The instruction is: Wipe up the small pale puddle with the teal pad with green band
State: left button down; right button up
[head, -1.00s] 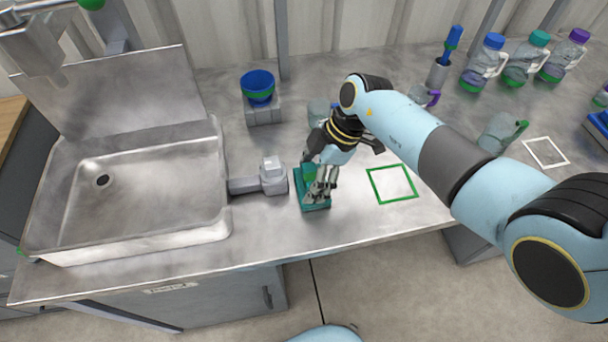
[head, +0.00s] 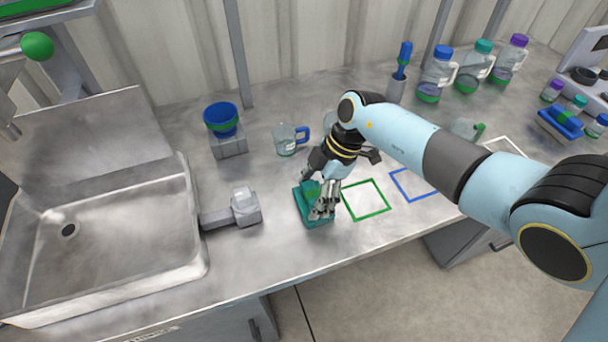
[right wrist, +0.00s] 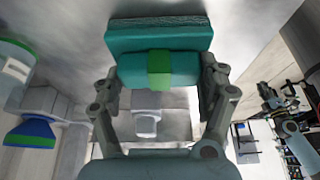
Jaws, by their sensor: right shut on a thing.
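My right gripper (head: 322,207) is shut on the teal pad with green band (head: 303,206), gripping its raised handle. The pad lies low at the counter, left of the green square outline (head: 383,194); I cannot tell if its underside touches the surface. In the right wrist view, the teal pad (right wrist: 160,36) sits between the fingers, its green band in the middle of the handle. I cannot make out the small pale puddle; the pad or gripper may hide it. My left gripper is not in view.
The sink (head: 120,231) is at left, with a grey device (head: 245,207) between it and the pad. A blue-green bowl (head: 221,118) and a blue-handled jug (head: 286,140) stand behind. A blue square outline (head: 399,188) lies right. Bottles (head: 435,75) stand at back right.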

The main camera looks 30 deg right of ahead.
jog(key=shift+s+d+f, duration=0.1)
jog(key=shift+s+d, duration=0.15)
jog(key=shift+d, duration=0.45)
jog(key=shift+r, duration=3.05)
jog(key=shift+w, duration=0.1)
jog(key=shift+r, duration=1.5)
